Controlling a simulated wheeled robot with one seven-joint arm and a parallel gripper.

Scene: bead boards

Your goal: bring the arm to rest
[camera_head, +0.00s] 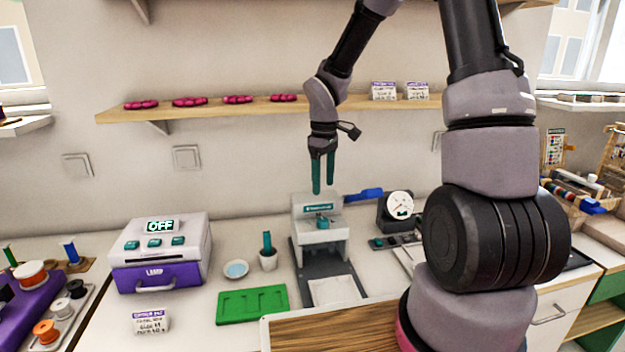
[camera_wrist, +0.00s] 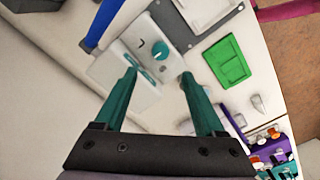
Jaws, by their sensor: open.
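My gripper (camera_head: 322,174) hangs pointing down over the back of the table, with its two teal fingers apart and nothing between them. In the wrist view my gripper (camera_wrist: 158,78) is open, and the grey-white press machine (camera_wrist: 148,48) with a teal knob lies beyond the fingertips. In the head view this machine (camera_head: 322,236) stands on the table just below my gripper, with a gap between them. My arm reaches up from the right and bends down to the gripper.
A green board (camera_head: 252,304), a white and purple box reading OFF (camera_head: 160,252), a small pot (camera_head: 268,261) and a round dial device (camera_head: 398,206) stand around the machine. A wooden shelf (camera_head: 270,108) with pink pieces runs along the wall behind my gripper.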

